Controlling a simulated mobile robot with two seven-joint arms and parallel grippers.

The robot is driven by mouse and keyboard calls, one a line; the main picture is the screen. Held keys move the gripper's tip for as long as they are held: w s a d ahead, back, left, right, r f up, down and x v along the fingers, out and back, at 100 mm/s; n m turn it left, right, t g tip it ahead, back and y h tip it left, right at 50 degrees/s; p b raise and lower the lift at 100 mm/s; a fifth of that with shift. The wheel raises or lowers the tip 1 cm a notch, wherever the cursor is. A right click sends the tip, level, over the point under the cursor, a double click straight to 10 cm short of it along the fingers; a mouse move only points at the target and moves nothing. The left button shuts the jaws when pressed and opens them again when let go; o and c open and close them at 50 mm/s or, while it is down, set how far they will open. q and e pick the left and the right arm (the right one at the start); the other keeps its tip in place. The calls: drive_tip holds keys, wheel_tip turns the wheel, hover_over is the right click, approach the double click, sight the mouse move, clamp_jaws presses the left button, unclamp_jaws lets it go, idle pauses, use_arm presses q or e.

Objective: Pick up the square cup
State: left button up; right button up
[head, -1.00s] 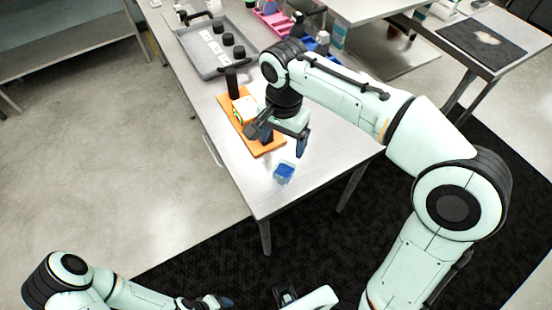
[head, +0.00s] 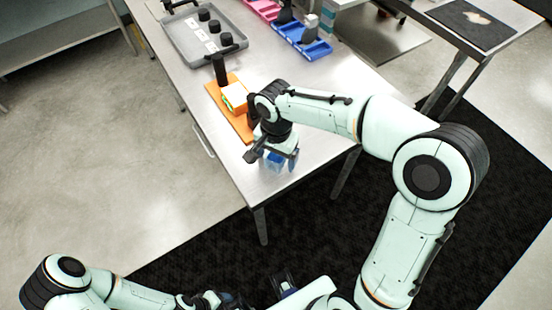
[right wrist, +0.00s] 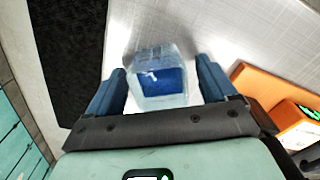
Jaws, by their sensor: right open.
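The square cup (head: 275,162) is clear with a blue inside. It stands near the close end of the metal table (head: 265,198), partly hidden by my right gripper in the head view. My right gripper (head: 274,158) is open over it. In the right wrist view the cup (right wrist: 160,82) lies between the two spread blue fingers of the right gripper (right wrist: 160,86), with gaps on both sides. My left gripper (head: 225,300) is low at the bottom edge of the head view, away from the table; its jaws are unclear.
An orange board (head: 238,122) with an orange-and-white device (head: 234,97) lies just beyond the cup. A grey tray (head: 180,42) with black knobs and blue bins (head: 300,38) stand farther back. The table's near edge is close to the cup.

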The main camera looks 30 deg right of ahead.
drive_tip(key=c, duration=1)
drive_tip(key=shift+r, duration=0.1)
drive_tip(key=shift+c, duration=0.2)
